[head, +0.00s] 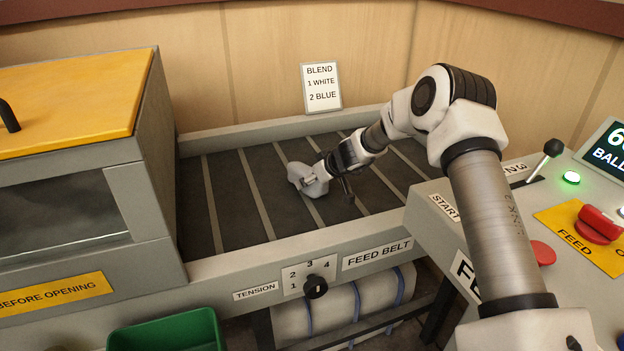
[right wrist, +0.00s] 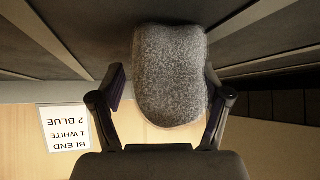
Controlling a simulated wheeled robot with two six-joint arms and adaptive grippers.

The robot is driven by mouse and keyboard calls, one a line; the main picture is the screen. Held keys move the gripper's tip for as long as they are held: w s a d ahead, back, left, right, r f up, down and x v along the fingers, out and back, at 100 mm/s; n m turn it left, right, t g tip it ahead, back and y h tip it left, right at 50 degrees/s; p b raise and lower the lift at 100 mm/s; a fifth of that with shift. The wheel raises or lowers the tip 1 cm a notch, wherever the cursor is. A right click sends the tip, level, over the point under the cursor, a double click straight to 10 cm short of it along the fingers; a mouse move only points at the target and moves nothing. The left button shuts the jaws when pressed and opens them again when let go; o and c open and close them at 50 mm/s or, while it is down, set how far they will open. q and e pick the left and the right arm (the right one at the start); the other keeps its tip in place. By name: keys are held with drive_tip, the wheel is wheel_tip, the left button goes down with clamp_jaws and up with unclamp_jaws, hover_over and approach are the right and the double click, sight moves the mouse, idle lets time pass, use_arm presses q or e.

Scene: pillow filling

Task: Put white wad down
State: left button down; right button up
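The white wad (head: 308,180), a pale rounded lump, is at the middle of the dark feed belt (head: 232,190) in the head view. I cannot tell for certain whether it touches the belt. In the right wrist view the wad (right wrist: 170,75) looks grey and fuzzy, between the fingers of my right gripper (right wrist: 166,92). The fingers are spread wide, with a visible gap between the left-hand finger and the wad. In the head view my right gripper (head: 330,184) is low over the belt, just right of the wad. My left gripper is not in view.
A blend sign (head: 322,87) reading 1 white, 2 blue stands behind the belt. A yellow-lidded machine (head: 70,98) is at the left, and a green bin (head: 168,333) at the front. A control panel (head: 590,225) with red buttons is at the right. The belt's left part is clear.

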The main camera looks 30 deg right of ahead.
drive_tip(key=shift+r, duration=0.1)
drive_tip(key=shift+r+p, duration=0.3)
drive_tip(key=shift+p, duration=0.15)
drive_tip(key=shift+r+p, duration=0.45)
drive_tip(key=shift+p, duration=0.25)
drive_tip(key=v, duration=0.6)
drive_tip(key=shift+s+r, duration=0.15)
drive_tip(key=p+v, duration=0.3)
drive_tip(key=v, duration=0.2)
drive_tip(key=shift+s, duration=0.25)
idle(2.4)
